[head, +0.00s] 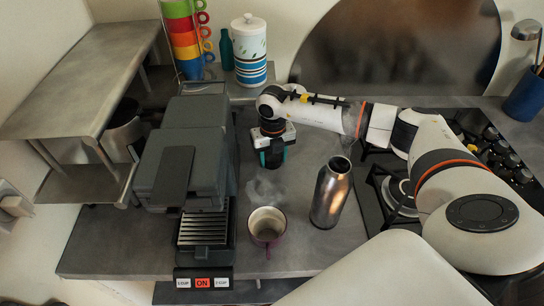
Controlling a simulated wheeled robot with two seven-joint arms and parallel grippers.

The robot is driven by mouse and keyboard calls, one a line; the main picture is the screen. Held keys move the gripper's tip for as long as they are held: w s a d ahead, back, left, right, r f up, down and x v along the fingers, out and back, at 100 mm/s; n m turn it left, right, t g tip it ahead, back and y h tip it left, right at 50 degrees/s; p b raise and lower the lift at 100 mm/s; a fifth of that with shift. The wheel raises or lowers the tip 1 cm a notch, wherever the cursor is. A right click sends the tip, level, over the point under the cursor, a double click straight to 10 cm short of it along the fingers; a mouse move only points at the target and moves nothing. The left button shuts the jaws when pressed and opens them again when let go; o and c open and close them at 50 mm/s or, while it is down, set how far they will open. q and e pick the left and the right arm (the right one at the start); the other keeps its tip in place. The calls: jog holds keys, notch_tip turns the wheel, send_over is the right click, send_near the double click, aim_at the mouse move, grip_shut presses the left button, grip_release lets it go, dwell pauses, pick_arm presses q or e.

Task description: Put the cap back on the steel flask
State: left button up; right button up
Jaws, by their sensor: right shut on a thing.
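The steel flask (329,195) stands upright on the grey counter, right of the mug. Its top end faces up and no cap shows clearly on it. My right gripper (271,163) points down over the counter, behind and left of the flask and apart from it. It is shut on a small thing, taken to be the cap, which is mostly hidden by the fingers. My left gripper is not in view.
A mug (267,224) stands just left of the flask. A grey coffee machine (184,160) is further left. A patterned canister (249,55), green bottle (226,50) and stacked cups (188,40) stand behind.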

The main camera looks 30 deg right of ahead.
jog(key=shift+r, duration=0.15)
notch_tip(320, 180, up, 8)
jog(key=shift+r+b, duration=0.2)
jog(key=shift+b, duration=1)
jog(key=shift+r, duration=0.7)
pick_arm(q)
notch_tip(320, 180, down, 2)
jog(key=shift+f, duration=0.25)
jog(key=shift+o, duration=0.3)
